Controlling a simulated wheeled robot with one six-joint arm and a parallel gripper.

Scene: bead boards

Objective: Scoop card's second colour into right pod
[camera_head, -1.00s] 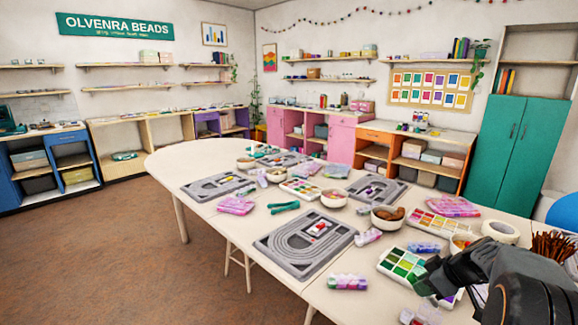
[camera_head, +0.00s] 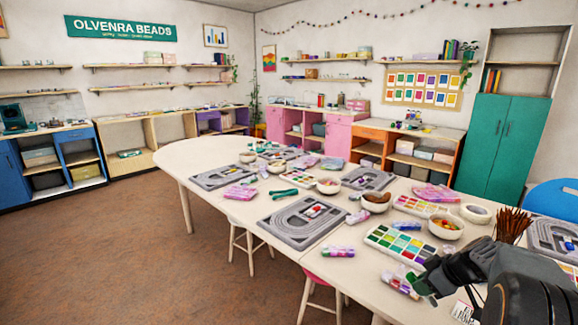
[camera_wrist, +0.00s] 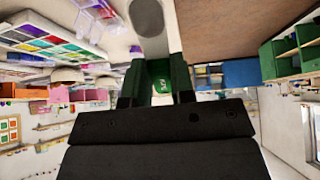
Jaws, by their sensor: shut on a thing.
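My gripper (camera_head: 420,285) is at the lower right, over the table's near side. In the wrist view its dark green fingers (camera_wrist: 156,85) are closed around a narrow green piece with white marks (camera_wrist: 162,85). A pale scoop-like end with a grey oval (camera_wrist: 146,18) extends beyond them; whether it holds beads cannot be told. A tray of coloured compartments (camera_head: 402,246) lies just beyond my gripper and also shows in the wrist view (camera_wrist: 45,40). A small card with coloured marks (camera_head: 313,210) lies on the grey bead board (camera_head: 287,228). I cannot tell which part is the right pod.
Another grey board (camera_head: 550,228) lies at the right edge, behind a cup of brown sticks (camera_head: 513,226). A pink stool (camera_head: 325,280) stands at the near edge.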

